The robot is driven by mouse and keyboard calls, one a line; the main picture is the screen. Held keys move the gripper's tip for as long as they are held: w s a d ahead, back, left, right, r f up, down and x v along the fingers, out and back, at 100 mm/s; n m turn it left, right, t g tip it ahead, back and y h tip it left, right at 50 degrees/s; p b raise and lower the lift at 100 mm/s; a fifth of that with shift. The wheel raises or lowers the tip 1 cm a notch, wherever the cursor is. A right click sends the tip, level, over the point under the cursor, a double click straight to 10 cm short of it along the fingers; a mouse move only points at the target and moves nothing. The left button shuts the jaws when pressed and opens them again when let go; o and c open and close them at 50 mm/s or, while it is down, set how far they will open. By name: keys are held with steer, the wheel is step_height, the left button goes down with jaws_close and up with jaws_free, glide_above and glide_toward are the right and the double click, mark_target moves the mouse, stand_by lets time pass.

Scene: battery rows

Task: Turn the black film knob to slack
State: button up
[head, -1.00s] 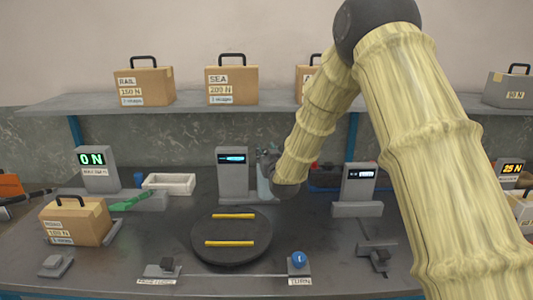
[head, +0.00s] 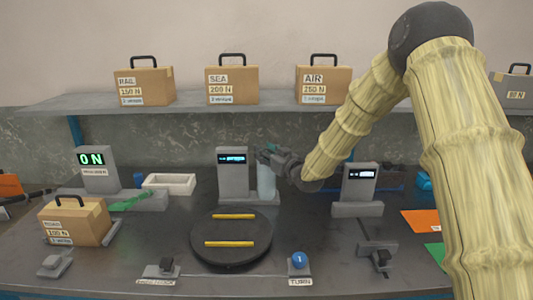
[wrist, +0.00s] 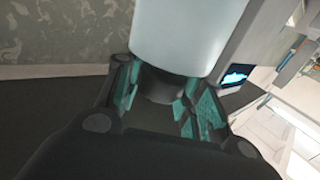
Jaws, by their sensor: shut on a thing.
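The black film knob (wrist: 165,88) sits at the end of the pale film roll (wrist: 185,35) in the wrist view. My gripper (wrist: 160,95) has its teal-padded fingers around the knob and is shut on it. In the head view my gripper (head: 268,153) is at the top of the pale roll (head: 266,183), beside the grey post with a small blue-lit screen (head: 232,175). The knob is hidden by my gripper there. The screen's text and the knob's setting are too small to read.
A round black turntable (head: 231,250) with two yellow strips lies in front of the post. A blue TURN knob (head: 299,260) is at the bench front. A second grey post (head: 360,185) stands right of the roll. Labelled boxes stand on the shelf (head: 280,103) above.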

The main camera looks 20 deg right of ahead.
stand_by(0.3)
steer(key=o, duration=1)
steer(key=shift+s, duration=0.1)
steer(key=v, duration=1.2)
steer(key=shift+d, duration=0.1)
steer(key=shift+r, duration=0.1)
